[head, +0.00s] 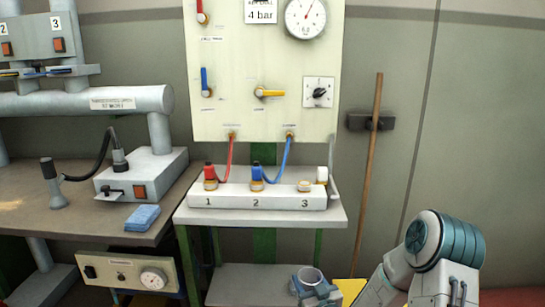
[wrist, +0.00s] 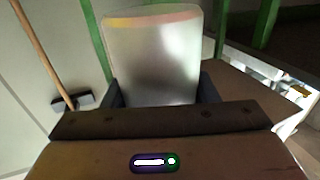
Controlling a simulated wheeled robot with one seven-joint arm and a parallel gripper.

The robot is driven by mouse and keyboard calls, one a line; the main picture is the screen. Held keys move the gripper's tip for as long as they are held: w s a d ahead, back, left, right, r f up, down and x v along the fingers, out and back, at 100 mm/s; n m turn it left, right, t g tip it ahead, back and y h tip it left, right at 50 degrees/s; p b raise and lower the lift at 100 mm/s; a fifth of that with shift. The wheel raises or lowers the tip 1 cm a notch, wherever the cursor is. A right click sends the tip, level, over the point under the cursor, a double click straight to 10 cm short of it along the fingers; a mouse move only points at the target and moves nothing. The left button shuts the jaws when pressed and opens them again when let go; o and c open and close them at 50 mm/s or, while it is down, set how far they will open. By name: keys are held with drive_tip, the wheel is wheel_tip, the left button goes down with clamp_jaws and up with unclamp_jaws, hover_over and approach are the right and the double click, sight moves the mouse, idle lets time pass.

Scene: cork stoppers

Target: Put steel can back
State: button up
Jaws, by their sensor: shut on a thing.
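The steel can (wrist: 150,55) is a plain silver cylinder that fills the middle of the wrist view. My gripper (wrist: 150,92) is shut on it, with one dark finger on each side of the can. In the head view the can (head: 311,274) shows low down, right of the centre, in my gripper (head: 316,290). It is in front of the lower shelf (head: 250,283) under the small table. Its underside is hidden, and I cannot tell whether it touches anything.
The small table (head: 335,217) bears a white block (head: 231,201) with numbered sockets 1 to 3. Red and blue hoses link it to the wall panel (head: 230,110). A workbench (head: 20,215) is at left. A wooden pole (head: 368,180) leans at the wall.

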drive_tip(key=s+d+r+m+h+p, duration=0.1)
drive_tip(key=s+d+r+h+p, duration=0.1)
drive_tip(key=r+p, duration=0.5)
drive_tip(key=s+d+r+m+h+p, duration=0.2)
drive_tip(key=s+d+r+h+p, duration=0.1)
drive_tip(key=r+p, duration=0.5)
drive_tip(key=shift+s+r+t+p, duration=0.35)
drive_tip(key=shift+s+p, duration=0.3)
drive_tip(key=shift+p, duration=0.55)
